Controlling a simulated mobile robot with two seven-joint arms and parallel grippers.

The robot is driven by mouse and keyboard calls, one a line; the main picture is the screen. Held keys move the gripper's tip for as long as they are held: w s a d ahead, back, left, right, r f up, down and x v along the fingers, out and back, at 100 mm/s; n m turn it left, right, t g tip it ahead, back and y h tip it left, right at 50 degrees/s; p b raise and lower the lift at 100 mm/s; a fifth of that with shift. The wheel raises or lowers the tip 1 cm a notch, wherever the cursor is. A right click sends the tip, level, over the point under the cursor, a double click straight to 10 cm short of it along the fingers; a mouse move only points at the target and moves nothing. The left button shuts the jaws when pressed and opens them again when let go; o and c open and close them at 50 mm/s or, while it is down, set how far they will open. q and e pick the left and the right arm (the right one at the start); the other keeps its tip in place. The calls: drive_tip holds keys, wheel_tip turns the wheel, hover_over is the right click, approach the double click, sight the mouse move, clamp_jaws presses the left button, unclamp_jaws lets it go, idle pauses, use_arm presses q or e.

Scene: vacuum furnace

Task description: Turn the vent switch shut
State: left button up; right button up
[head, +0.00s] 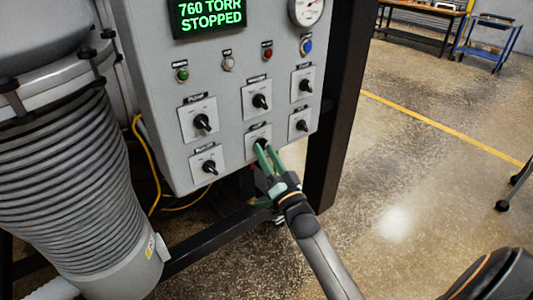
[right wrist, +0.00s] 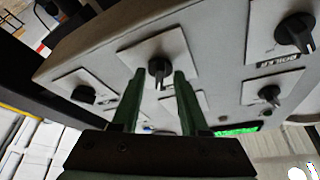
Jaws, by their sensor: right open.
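A grey control panel (head: 172,90) carries two rows of black rotary switches on pale plates. The labels are too small to read, so I cannot tell from the lettering which one is the vent switch. My right gripper (head: 264,158), with green fingers, is at the lower middle switch (head: 261,142) and partly covers it. In the right wrist view this switch's black knob (right wrist: 158,70) shows between the two spread fingertips. The gripper is open, and I cannot tell whether a finger touches the knob. My left gripper is not in view.
Other switches sit close by: lower left (head: 209,166), lower right (head: 301,125), upper middle (head: 260,101). A green display (head: 209,15) reads 760 TORR STOPPED. A ribbed grey cylinder (head: 70,180) stands left, and a black frame post (head: 340,100) right.

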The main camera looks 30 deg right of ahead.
clamp_jaws()
drive_tip(key=shift+d+f+n, duration=0.1)
drive_tip(key=shift+n, duration=0.4)
drive_tip(key=shift+d+n+g+y+b, duration=0.15)
drive_tip(key=shift+n+y+b, duration=0.15)
drive_tip(key=shift+n+y, duration=1.8)
drive_tip(key=shift+d+n+g+y+b, duration=0.15)
drive_tip(key=shift+n+y+b, duration=0.4)
drive_tip(key=shift+n, duration=2.75)
drive_tip(key=shift+d+n+y+b, duration=0.15)
drive_tip(key=shift+n+y, duration=1.5)
drive_tip(key=shift+n, duration=1.35)
unclamp_jaws()
